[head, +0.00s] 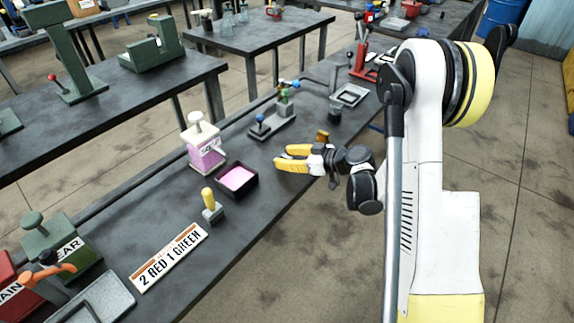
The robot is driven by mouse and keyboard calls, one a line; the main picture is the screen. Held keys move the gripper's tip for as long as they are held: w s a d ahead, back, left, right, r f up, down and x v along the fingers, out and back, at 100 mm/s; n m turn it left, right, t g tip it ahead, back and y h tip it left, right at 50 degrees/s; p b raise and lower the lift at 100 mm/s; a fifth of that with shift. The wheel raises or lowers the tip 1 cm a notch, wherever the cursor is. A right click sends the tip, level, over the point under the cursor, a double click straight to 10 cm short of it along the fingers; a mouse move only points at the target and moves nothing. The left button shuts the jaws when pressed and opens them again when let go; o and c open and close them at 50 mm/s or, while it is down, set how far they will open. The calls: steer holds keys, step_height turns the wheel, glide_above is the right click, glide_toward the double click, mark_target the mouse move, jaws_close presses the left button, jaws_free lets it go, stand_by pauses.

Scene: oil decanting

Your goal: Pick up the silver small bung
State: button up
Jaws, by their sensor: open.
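I cannot pick out a silver small bung for certain in the head view; it may be too small to tell or hidden behind my gripper. My gripper (281,157) has yellow fingers and is open, with nothing seen between them. It is over the right edge of the long dark bench (165,265), pointing left. A black square tray (222,190) with pink liquid lies to the left of the fingertips, apart from them.
A yellow-handled piece (211,205) and a "2 RED 1 GREEN" sign (168,257) are nearer. A grey stand with coloured knobs (272,122), a dark cup (335,112) and a red press (362,65) are farther back.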

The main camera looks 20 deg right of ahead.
steer(key=shift+w+a+f, duration=0.3)
steer(key=shift+w, duration=0.15)
steer(key=shift+r, duration=0.1)
jaws_close()
